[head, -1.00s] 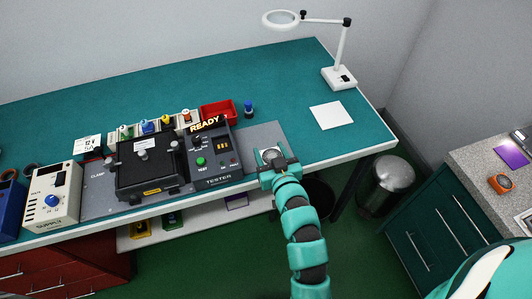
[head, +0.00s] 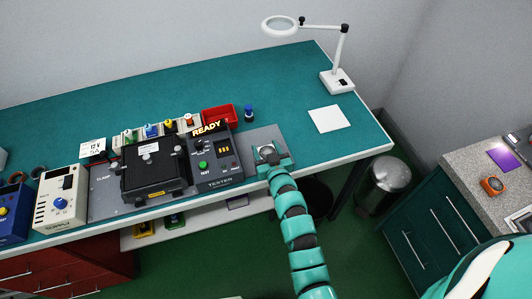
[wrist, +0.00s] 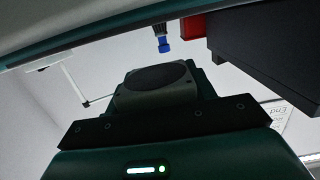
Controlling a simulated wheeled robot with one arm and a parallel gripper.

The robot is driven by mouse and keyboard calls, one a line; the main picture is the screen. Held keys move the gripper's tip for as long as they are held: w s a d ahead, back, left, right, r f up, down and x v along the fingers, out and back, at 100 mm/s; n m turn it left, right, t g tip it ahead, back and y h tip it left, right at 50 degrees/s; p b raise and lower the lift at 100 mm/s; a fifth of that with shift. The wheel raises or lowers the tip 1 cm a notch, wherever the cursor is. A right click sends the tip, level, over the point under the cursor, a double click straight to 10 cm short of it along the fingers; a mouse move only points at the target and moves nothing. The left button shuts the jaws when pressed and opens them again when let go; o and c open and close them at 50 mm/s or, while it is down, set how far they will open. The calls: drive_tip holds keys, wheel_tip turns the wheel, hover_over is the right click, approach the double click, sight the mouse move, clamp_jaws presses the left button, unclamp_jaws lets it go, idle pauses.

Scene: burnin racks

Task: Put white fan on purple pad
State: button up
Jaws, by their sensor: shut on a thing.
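The white fan, a small pale block with a dark round face, is in my gripper (head: 267,160) at the front right of the workbench in the head view. In the wrist view the fan (wrist: 155,80) looks grey, with its dark oval facing the camera, and sits between the teal fingers (wrist: 158,92). My gripper is shut on it; its gap from the bench mat cannot be told. A purple pad (head: 500,159) lies flat on the grey side counter at the far right. A dim, partly hidden purplish patch (head: 237,201) shows on the shelf under the bench.
The tester (head: 215,158) reading READY and a black clamp box (head: 152,172) stand left of my gripper. A white square (head: 329,119) and a magnifier lamp (head: 338,80) are behind right. An orange-faced gauge (head: 493,186) stands near the purple pad. A metal bin (head: 382,183) fills the gap.

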drive_tip(key=shift+w+f, duration=0.2)
drive_tip(key=shift+f, duration=0.05)
wheel_tip(320, 180, down, 3)
drive_tip(key=shift+r+p, duration=0.15)
drive_tip(key=shift+p, duration=0.4)
drive_tip(key=shift+f, duration=0.2)
drive_tip(key=shift+f, duration=0.15)
drive_tip(key=o, duration=1)
drive_tip(key=shift+r, duration=0.25)
